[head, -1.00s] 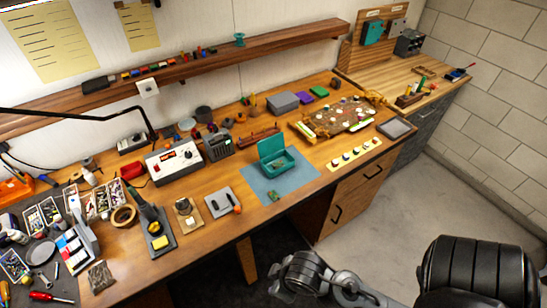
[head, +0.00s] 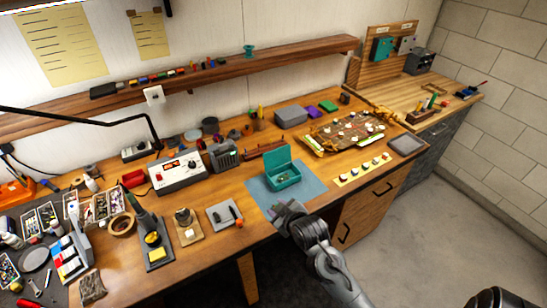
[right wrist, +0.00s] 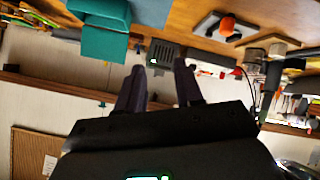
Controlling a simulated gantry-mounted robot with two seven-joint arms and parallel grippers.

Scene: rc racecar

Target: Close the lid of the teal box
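The teal box (head: 283,179) sits on a blue-grey mat on the workbench. Its lid (head: 276,155) stands up at the back, so the box is open, with small items inside. My right gripper (head: 288,214) is over the front edge of the mat, in front of the box and apart from it. In the right wrist view its two dark fingers (right wrist: 160,72) are spread with nothing between them. The teal box also shows there (right wrist: 104,42), upper left of the fingers. My left gripper is not in view.
A radio-like device (head: 222,155) stands behind left. A brown tray with parts (head: 345,131) and a yellow strip with knobs (head: 362,170) are to the right.

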